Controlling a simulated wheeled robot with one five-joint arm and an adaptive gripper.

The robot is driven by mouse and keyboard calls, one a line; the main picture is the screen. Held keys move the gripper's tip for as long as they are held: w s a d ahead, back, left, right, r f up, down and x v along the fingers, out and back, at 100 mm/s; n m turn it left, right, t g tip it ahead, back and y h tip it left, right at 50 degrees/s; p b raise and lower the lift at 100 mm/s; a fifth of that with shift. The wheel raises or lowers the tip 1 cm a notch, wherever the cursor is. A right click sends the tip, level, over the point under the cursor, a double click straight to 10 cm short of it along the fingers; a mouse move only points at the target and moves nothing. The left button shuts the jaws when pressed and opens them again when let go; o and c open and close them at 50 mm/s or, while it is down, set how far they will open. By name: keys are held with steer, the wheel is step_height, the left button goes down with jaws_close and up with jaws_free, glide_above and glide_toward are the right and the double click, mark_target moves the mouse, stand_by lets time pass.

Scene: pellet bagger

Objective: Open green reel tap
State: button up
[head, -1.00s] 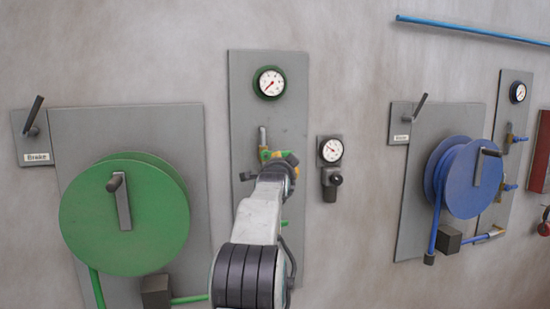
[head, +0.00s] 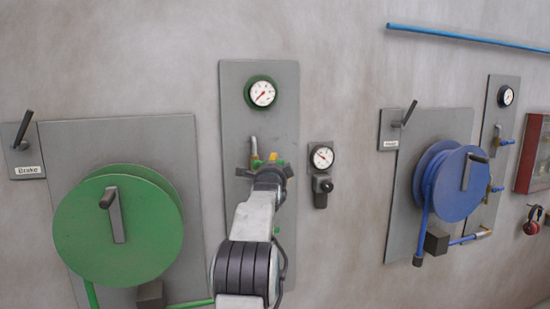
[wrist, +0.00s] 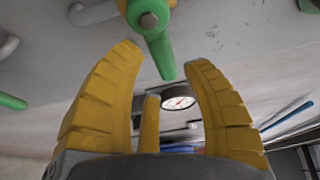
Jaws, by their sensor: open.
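The green reel (head: 118,225) is on the wall at the left in the head view, with a grey panel (head: 285,90) to its right. My gripper (head: 268,168) is in front of that panel, below the green-rimmed gauge (head: 261,93), and hides most of the tap there. In the wrist view my gripper (wrist: 163,60) is open, its yellow fingers spread. A green tap lever (wrist: 158,42) hangs from a brass fitting (wrist: 98,12) at the top. Its lower end shows between the fingertips, with a visible gap each side; its depth is hard to tell. I see no grip on it.
Another green handle (wrist: 12,102) is at the left in the wrist view. A small gauge with a black valve (head: 321,186) is on the wall right of my arm. A blue reel (head: 460,185) and its panel are farther right. The wall between is bare.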

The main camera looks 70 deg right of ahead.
steer(key=shift+p+x, duration=1.55)
steer(key=shift+x, duration=0.2)
steer(key=shift+o, duration=0.3)
jaws_close()
